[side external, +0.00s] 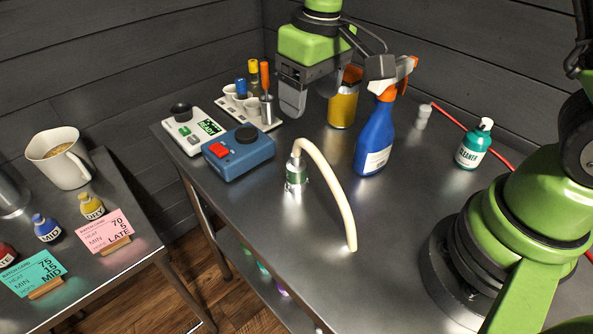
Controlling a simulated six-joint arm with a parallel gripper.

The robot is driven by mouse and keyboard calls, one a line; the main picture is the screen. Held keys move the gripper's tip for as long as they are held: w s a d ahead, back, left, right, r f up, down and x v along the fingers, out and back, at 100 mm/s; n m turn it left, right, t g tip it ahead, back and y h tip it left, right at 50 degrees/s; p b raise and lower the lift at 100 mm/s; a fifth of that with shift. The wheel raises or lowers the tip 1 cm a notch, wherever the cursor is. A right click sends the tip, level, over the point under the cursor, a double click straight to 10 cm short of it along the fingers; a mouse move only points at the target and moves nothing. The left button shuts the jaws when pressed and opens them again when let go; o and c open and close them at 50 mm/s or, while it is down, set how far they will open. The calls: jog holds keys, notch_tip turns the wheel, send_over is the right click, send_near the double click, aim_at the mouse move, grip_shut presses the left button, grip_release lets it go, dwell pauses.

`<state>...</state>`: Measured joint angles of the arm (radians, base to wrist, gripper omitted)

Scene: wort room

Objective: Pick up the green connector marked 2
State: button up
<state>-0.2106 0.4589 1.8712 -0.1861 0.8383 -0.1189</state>
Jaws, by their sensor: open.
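A metal connector with a green band (297,172) stands upright on the steel table near the middle. A cream hose (332,185) runs from its top and arches over to the right, down to the table. I cannot read a number on the connector. My gripper (293,104) is open, above and behind the connector, apart from it. Nothing is seen between the fingers.
A blue spray bottle (374,138) and a yellow can (342,109) stand to the right of my gripper. A cleaner bottle (473,147) is at right. The table's front is clear.

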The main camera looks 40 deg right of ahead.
aim_at(296, 154)
jog(key=shift+n+g, duration=0.4)
jog(key=shift+n, duration=0.1)
jog(key=f, duration=0.5)
jog(key=w+a+f, duration=0.1)
jog(key=f, duration=0.2)
jog(key=shift+f, duration=0.3)
jog(key=shift+w+f, duration=0.2)
jog(key=shift+f, duration=1.35)
jog(key=shift+w+f, duration=0.2)
jog(key=shift+f, duration=1.35)
jog(key=c, duration=1.1)
